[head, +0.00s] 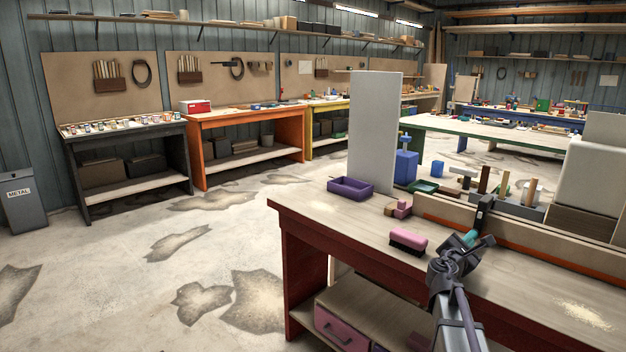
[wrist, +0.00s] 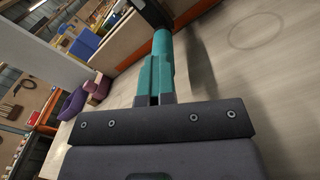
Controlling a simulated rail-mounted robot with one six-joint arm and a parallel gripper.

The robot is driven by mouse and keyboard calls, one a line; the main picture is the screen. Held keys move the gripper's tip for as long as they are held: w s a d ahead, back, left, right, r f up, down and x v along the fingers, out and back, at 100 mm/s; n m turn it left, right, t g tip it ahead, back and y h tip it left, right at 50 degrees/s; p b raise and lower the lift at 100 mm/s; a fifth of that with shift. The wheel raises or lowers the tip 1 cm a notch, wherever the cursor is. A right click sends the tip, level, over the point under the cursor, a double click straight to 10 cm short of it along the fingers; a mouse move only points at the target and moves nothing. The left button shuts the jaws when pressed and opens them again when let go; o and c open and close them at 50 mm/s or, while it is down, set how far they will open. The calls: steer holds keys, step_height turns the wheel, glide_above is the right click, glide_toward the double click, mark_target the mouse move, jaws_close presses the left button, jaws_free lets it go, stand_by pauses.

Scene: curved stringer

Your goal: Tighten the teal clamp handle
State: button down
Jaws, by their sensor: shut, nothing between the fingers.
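The teal clamp handle (head: 470,236) hangs below a dark clamp (head: 484,212) at the long wooden piece on the red bench. In the wrist view the handle (wrist: 162,42) is a teal cylinder straight ahead, below the dark clamp body (wrist: 152,12). My gripper (head: 466,242) is right at the handle's near end. In the wrist view its fingers (wrist: 157,78) are together, teal-toned, and line up with the handle. I cannot tell whether they touch it. Nothing shows held between them.
A pink brush (head: 408,241) lies on the red bench (head: 345,213) left of my gripper. A purple tray (head: 350,188) and a grey upright panel (head: 372,130) stand further back. The long wooden piece (head: 540,231) runs along the bench behind my gripper. Bench surface to the right is mostly clear.

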steer(key=shift+s+d, duration=0.1)
steer(key=shift+d, duration=0.5)
steer(key=shift+r+p, duration=0.15)
steer(key=shift+p, duration=0.25)
steer(key=v, duration=0.5)
steer(key=shift+s+d, duration=0.2)
steer(key=shift+s, duration=0.3)
steer(key=shift+a, duration=0.15)
steer(key=shift+w, duration=0.1)
